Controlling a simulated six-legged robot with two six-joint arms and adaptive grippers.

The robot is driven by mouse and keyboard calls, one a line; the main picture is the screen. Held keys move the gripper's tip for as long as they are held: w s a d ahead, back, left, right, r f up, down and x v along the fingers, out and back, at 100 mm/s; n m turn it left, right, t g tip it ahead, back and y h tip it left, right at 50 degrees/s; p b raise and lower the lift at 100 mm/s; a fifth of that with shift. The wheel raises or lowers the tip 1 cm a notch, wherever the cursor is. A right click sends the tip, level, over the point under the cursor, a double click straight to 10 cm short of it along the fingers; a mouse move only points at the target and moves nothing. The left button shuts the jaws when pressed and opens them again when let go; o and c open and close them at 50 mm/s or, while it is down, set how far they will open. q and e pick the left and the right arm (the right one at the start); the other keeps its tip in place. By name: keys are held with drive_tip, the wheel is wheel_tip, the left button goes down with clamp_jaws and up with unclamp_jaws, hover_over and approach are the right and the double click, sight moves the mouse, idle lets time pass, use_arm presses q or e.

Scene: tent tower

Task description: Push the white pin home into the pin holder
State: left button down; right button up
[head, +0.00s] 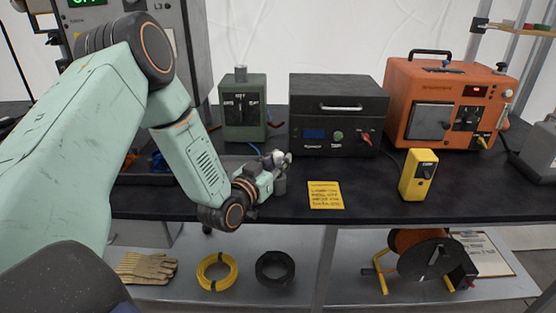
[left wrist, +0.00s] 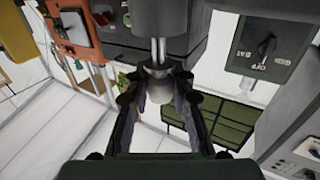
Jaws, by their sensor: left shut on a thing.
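The pin holder looks like a grey cylinder (head: 281,186) standing on the black bench in the head view, and it shows at the top of the left wrist view (left wrist: 160,18). A shiny metal shaft (left wrist: 158,50) runs between the holder and my left gripper (left wrist: 158,97). The pale, rounded end of the white pin (left wrist: 153,92) sits between the two fingers, which are shut on it. A length of shaft shows outside the holder. My right gripper is in neither view.
A green switch box (head: 243,112), a dark box with a handle (head: 338,115) and an orange unit (head: 440,105) stand behind. A yellow note (head: 325,195) and a yellow meter (head: 418,175) are to the right. The bench front between them is clear.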

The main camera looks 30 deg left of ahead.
use_arm(q)
drive_tip(key=shift+r, duration=0.15)
drive_tip(key=shift+r+p, duration=0.95)
drive_tip(key=shift+p, duration=0.1)
idle(1.3)
drive_tip(key=shift+f+b, duration=0.6)
drive_tip(key=shift+f, duration=0.45)
drive_tip(key=c, duration=1.1)
unclamp_jaws()
